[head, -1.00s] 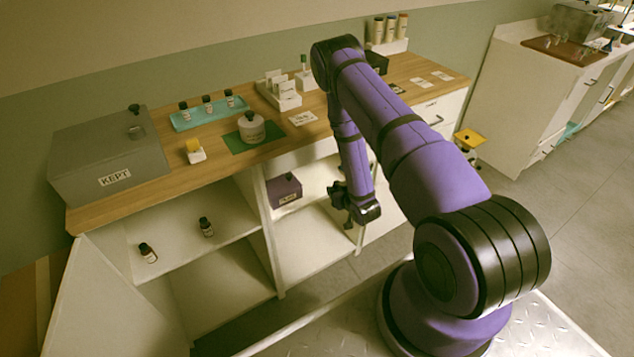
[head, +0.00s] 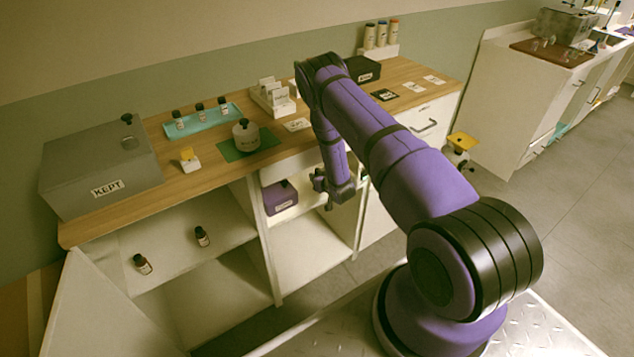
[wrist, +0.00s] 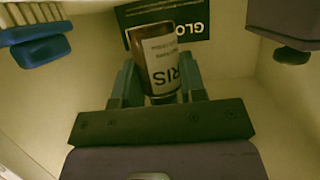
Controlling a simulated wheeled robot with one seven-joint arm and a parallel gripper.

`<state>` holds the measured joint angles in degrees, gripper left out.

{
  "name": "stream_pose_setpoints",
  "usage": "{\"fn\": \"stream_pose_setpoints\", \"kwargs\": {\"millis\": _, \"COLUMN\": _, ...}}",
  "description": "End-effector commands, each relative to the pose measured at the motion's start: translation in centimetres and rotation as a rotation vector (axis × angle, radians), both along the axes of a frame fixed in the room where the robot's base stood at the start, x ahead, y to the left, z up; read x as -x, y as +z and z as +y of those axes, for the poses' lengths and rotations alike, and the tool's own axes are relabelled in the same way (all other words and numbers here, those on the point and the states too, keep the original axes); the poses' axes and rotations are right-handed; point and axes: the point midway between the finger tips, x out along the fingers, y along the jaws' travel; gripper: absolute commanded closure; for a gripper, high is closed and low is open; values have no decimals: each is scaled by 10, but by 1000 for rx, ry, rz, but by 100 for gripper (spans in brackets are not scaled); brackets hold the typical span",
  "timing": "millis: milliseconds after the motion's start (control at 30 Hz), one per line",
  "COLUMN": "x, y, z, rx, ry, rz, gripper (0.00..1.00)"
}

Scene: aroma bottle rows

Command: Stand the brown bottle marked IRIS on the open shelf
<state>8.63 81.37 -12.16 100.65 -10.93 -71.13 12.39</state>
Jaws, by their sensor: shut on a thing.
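The brown bottle (wrist: 158,52) carries a white label reading "RIS" in the wrist view, its first letter cut off or turned away. My gripper (wrist: 160,85) is shut on it, one finger on each side. In the head view my gripper (head: 328,192) is at the front of the middle open compartment, right of the purple box; the bottle cannot be made out there. The open shelf (head: 165,262), on the left behind an open door, holds two small dark bottles, one nearer the door (head: 142,264) and one further right (head: 202,236).
The purple box (head: 282,198) sits in the middle compartment beside my gripper. A divider (head: 262,225) separates it from the left shelf. The open door (head: 75,310) stands at the left. A dark green "GLO" card (wrist: 195,22) is behind the held bottle. The wooden counter (head: 215,172) overhangs the compartments.

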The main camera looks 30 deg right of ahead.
Motion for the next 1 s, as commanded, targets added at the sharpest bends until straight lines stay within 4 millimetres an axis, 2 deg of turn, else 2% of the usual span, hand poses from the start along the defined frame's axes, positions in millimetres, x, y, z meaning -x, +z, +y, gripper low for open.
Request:
{"fn": "stream_pose_setpoints", "kwargs": {"millis": 233, "x": -15, "y": -2, "z": -2, "rx": 0, "ry": 0, "rz": 0, "gripper": 90}}
{"fn": "stream_pose_setpoints", "kwargs": {"millis": 400, "x": -13, "y": -28, "z": -2, "rx": 0, "ry": 0, "rz": 2, "gripper": 90}}
{"fn": "stream_pose_setpoints", "kwargs": {"millis": 500, "x": -13, "y": -36, "z": -2, "rx": 0, "ry": -1, "rz": 1, "gripper": 90}}
{"fn": "stream_pose_setpoints", "kwargs": {"millis": 867, "x": -13, "y": -39, "z": -2, "rx": -1, "ry": -1, "rz": 0, "gripper": 90}}
{"fn": "stream_pose_setpoints", "kwargs": {"millis": 900, "x": -13, "y": -39, "z": -2, "rx": 0, "ry": 0, "rz": 0, "gripper": 57}}
{"fn": "stream_pose_setpoints", "kwargs": {"millis": 1000, "x": -13, "y": -39, "z": -2, "rx": 0, "ry": 0, "rz": 0, "gripper": 37}}
